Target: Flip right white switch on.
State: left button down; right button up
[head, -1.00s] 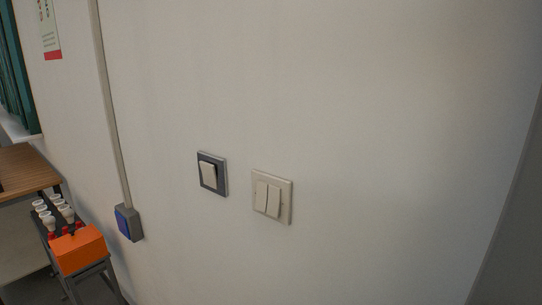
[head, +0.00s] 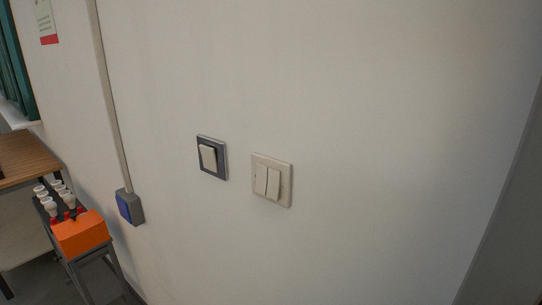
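A white double switch (head: 272,180) is on the wall in the middle of the head view. It has two rockers side by side, and its right rocker (head: 274,184) sits next to the left rocker (head: 261,180). Whether either rocker is on or off I cannot tell. A single switch with a dark grey frame (head: 212,157) and a white rocker is on the wall to its left. Neither of my grippers is in view.
A blue and grey box (head: 130,207) is on the wall at the end of a vertical conduit (head: 111,98). An orange box (head: 80,235) and several white bulbs stand on a small stand at lower left, beside a wooden table (head: 26,160). The wall right of the switches is bare.

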aim_at(273, 175)
jog(key=k+z, duration=0.3)
jog(key=k, duration=0.3)
jog(key=k+l+z, duration=0.3)
jog(key=k, duration=0.25)
jog(key=i+j, duration=0.4)
jog(key=i, duration=0.05)
